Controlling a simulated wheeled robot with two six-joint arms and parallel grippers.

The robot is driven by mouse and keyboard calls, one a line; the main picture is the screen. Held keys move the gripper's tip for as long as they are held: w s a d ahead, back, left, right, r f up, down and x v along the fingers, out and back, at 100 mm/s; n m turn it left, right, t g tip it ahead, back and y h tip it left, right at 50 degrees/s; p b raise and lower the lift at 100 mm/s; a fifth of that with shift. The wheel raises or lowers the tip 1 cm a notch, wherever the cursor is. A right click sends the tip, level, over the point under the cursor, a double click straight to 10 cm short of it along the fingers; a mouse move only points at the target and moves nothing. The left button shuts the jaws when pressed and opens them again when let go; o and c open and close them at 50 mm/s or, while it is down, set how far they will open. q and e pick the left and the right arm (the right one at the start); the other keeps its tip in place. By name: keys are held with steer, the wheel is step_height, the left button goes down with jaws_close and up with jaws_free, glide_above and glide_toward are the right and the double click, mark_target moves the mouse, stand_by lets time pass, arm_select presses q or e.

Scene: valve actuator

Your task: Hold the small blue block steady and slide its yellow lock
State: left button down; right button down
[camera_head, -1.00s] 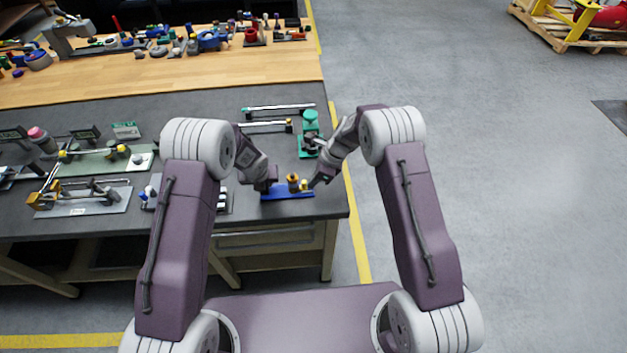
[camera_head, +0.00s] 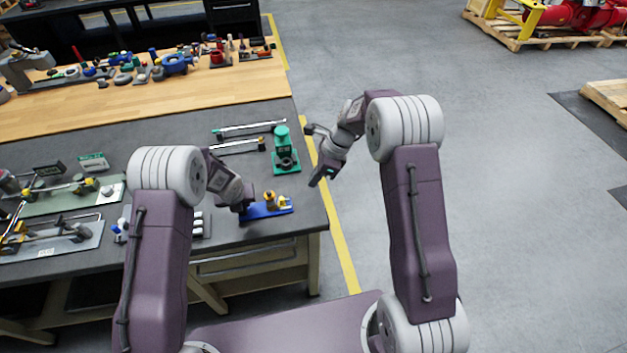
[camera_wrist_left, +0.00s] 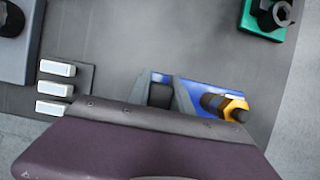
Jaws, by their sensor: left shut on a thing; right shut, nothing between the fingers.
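The small blue block (camera_head: 262,211) lies flat near the front right corner of the dark bench top. Its yellow lock (camera_head: 283,201) stands at the block's right end, beside a brass-coloured post (camera_head: 270,199). The block also shows in the left wrist view (camera_wrist_left: 203,92), with the yellow part (camera_wrist_left: 234,107) at its right. My left gripper (camera_head: 244,206) is shut on the left end of the block; the exact contact is partly hidden by the gripper. My right gripper (camera_head: 316,181) is shut and empty, out past the bench's right edge, apart from the block and lock.
A green fixture (camera_head: 285,158) stands behind the block. Thin rods (camera_head: 240,146) lie behind to the left. White pieces (camera_wrist_left: 56,88) sit on a dark base left of my left gripper. The floor right of the bench is clear near my right arm.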

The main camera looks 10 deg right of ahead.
arm_select(q)
steer(key=shift+s+f, duration=0.15)
steer(key=c, duration=1.4)
jaws_free()
steer(key=o, duration=0.3)
steer(key=shift+a, duration=0.1)
steer(key=shift+w, duration=0.2)
